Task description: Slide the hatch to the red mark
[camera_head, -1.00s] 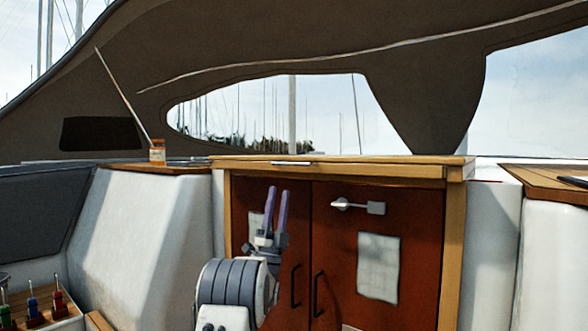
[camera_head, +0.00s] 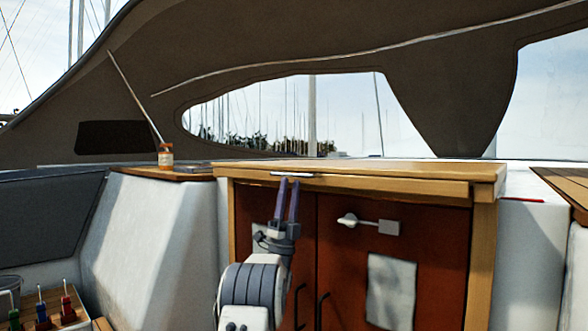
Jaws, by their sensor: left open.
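The hatch (camera_head: 400,170) is a flat wooden lid on top of the red-brown cabinet. A thin metal handle (camera_head: 278,174) sits on its front edge, left of centre. The red mark (camera_head: 522,200) is a short red line on the white ledge just right of the hatch. My left gripper (camera_head: 288,182) points up in front of the cabinet. Its two purple fingers are apart and empty, with their tips at the handle's lower edge in the picture. I cannot tell whether they touch it. My right gripper is not in view.
Two red-brown doors (camera_head: 345,275) with a latch (camera_head: 388,227) and a paper sheet (camera_head: 390,290) are below the hatch. Several tools (camera_head: 67,305) stand at the lower left. A wooden surface (camera_head: 565,185) is at the right.

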